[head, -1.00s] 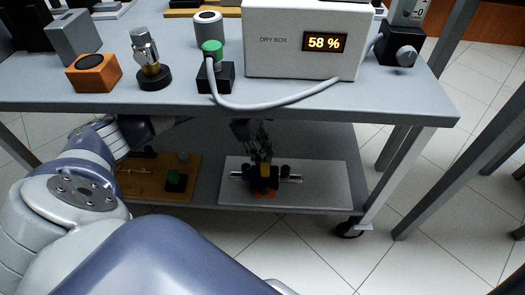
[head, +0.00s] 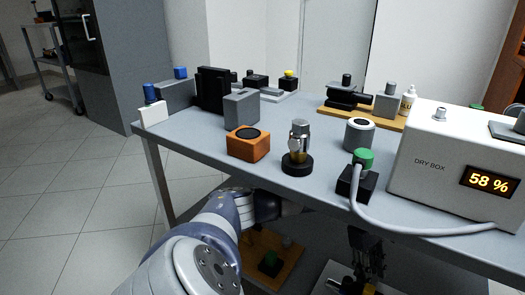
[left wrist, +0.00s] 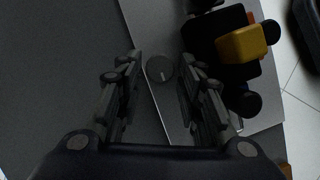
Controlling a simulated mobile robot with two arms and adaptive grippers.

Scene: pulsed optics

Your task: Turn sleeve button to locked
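A small round grey button (left wrist: 160,69) with a pale line mark shows in the left wrist view, between and beyond my left fingertips. It is probably the sleeve button; I cannot read a locked mark on it. It sits by the edge of a light plate (left wrist: 150,22), next to a black mount with a yellow block (left wrist: 243,45). My left gripper (left wrist: 160,75) is open, its fingers on either side of the button, with no clear contact. In the head view my left gripper (head: 367,262) reaches over the lower shelf. My right gripper is not in view.
Above is the grey tabletop (head: 215,150), with an orange block (head: 248,143), a brass-and-steel fitting (head: 299,143), a green connector (head: 363,160) with a grey cable, and a white dry box (head: 430,155) reading 58 %. A wooden board (head: 285,262) lies on the lower shelf.

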